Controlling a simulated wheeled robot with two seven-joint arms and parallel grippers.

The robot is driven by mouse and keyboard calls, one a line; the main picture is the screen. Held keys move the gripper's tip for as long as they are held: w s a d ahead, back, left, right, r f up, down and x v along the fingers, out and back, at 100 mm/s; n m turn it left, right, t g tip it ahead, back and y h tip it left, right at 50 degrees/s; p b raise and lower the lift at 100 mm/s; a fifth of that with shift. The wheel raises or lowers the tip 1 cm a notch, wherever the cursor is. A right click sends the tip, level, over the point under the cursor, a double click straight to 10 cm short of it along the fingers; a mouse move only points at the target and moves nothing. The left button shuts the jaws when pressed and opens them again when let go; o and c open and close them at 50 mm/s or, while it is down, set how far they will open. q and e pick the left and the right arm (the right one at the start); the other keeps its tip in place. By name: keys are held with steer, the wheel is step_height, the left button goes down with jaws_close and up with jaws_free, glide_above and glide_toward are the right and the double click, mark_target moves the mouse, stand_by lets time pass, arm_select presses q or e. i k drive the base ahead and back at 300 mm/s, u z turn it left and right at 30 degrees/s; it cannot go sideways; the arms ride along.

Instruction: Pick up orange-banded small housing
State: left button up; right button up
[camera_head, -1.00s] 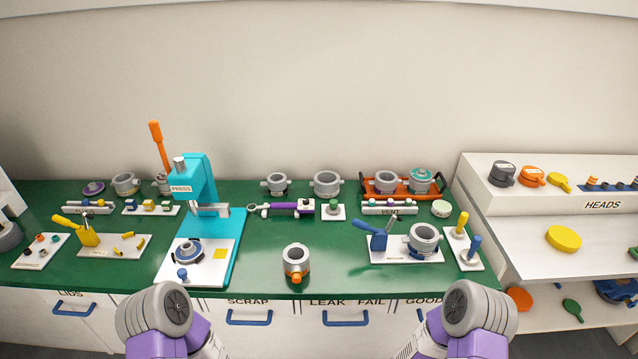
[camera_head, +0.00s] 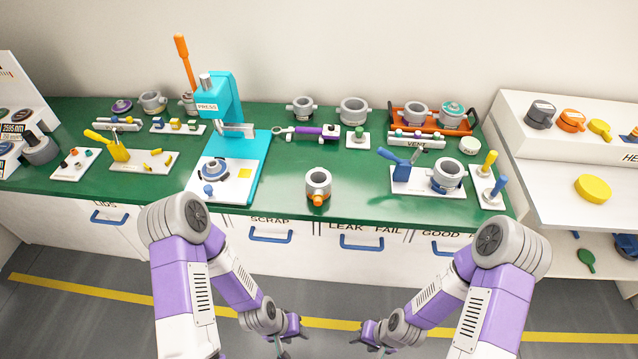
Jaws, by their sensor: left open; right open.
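The orange-banded small housing (camera_head: 318,186) is a grey open cylinder with an orange port facing the front edge. It stands upright on the green bench near the middle front, apart from other things. My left gripper (camera_head: 284,351) is low in front of the bench, below the housing, partly cut off by the bottom edge. My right gripper (camera_head: 376,346) is also low in front of the bench, to the right. Both are open and well away from the housing; their fingertips are small and hard to make out.
The turquoise press (camera_head: 220,110) stands left of the housing on the green bench (camera_head: 290,195). A white fixture plate with a grey housing (camera_head: 447,175) and blue lever is to the right. A purple-handled wrench (camera_head: 317,132) lies behind. Bench space around the housing is clear.

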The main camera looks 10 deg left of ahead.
mark_target(318, 181)
steer(key=z, duration=0.1)
steer(key=k, duration=1.05)
steer(key=u, duration=1.3)
steer(key=i, duration=1.45)
steer(key=z, duration=0.75)
